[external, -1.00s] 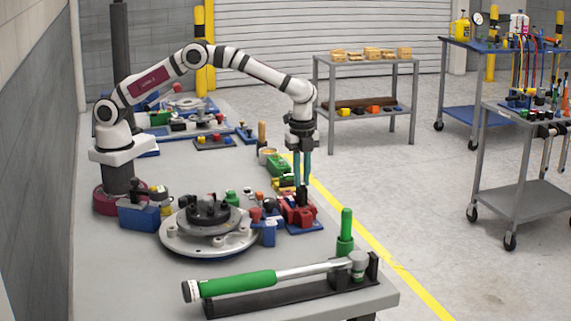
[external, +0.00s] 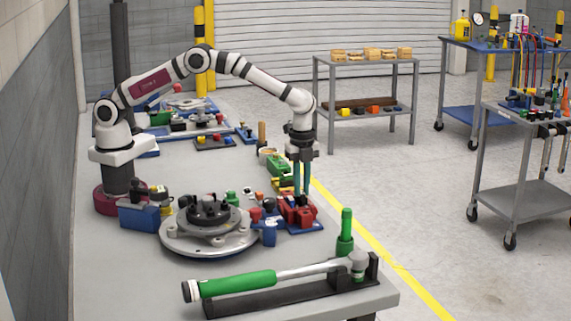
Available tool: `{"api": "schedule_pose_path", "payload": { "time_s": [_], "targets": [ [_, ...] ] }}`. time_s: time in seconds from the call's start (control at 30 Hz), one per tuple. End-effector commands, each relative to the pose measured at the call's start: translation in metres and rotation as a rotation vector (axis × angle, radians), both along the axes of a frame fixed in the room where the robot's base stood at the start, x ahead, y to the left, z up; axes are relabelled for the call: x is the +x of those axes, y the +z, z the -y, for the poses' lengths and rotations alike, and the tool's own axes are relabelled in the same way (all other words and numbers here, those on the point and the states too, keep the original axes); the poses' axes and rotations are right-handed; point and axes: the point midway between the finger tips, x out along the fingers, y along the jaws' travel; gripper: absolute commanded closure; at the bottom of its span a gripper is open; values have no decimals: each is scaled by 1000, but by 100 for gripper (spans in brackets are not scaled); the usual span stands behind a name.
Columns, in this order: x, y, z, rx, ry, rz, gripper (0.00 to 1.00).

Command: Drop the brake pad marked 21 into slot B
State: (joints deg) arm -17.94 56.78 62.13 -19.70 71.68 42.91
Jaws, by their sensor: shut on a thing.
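My gripper (external: 302,191) points straight down with its teal fingers at the red fixture (external: 298,213) on a blue base, right of the round disc. It is shut on a small dark piece, which I take to be the brake pad. The piece is mostly hidden between the fingertips and the red blocks, and no number on it can be read. The fingertips are at or just above the top of the red fixture. Slot letters are too small to read, so I cannot tell which slot lies under the piece.
A metal disc with a black hub (external: 210,218) stands left of the fixture. A green-handled torque wrench (external: 238,284) lies in a black cradle in front, near an upright green tool (external: 346,228). Green and yellow blocks (external: 279,166) sit behind the fixture.

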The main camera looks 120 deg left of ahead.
Motion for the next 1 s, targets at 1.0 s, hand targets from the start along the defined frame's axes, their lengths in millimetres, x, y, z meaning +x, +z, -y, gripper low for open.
{"api": "schedule_pose_path", "payload": {
  "time_s": [1.0],
  "targets": [
    [0,-12,0,1,0,1,100]
  ]
}}
